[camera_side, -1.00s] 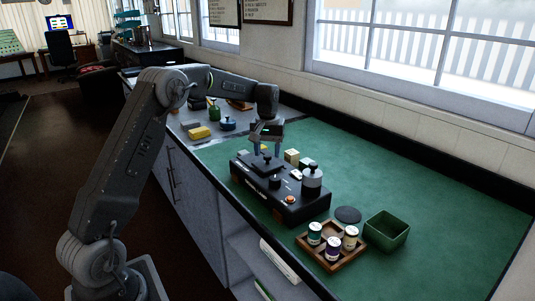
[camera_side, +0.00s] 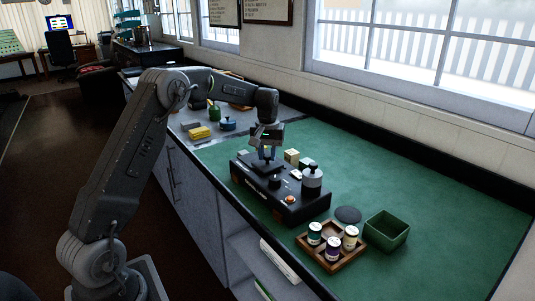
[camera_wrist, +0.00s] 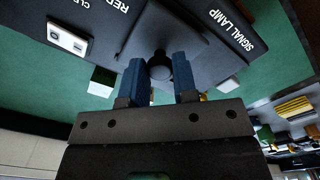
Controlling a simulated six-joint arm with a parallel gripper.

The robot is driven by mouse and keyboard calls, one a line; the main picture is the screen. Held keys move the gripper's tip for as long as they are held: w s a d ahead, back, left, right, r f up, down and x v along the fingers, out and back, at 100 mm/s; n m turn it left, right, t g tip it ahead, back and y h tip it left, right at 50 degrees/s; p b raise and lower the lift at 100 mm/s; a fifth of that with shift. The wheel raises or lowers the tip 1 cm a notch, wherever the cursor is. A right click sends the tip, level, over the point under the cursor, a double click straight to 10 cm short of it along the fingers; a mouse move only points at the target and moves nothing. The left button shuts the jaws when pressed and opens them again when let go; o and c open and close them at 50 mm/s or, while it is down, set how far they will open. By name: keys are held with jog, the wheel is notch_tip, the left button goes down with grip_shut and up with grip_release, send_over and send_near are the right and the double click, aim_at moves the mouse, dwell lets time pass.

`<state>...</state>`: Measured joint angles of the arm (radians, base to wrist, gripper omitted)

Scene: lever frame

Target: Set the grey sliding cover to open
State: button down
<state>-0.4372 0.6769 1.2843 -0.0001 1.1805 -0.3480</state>
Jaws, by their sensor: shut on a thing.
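The grey sliding cover (camera_wrist: 198,42) is a flat dark plate with a round black knob (camera_wrist: 159,62) standing on it. It sits on the black control box (camera_side: 306,212). My gripper (camera_wrist: 161,80) has its two blue fingers on either side of the knob, shut on it. In the side view my gripper (camera_side: 267,155) reaches down onto the far left part of the box and hides most of the knob. The lettering "SIGNAL LAMP" shows beside the plate in the wrist view.
The box also carries a grey cylinder (camera_side: 312,178), an orange button (camera_side: 290,199) and a black knob (camera_side: 275,182). A wooden tray (camera_side: 333,268) with several small jars and a green bin (camera_side: 386,230) stand to the right.

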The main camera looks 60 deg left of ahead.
jog(key=shift+a, duration=0.1)
jog(key=a, duration=0.8)
jog(key=shift+a, duration=0.1)
jog(key=c, duration=0.9)
grip_release()
jog(key=shift+r, duration=0.15)
notch_tip(320, 180, up, 14)
jog(key=shift+f, duration=0.2)
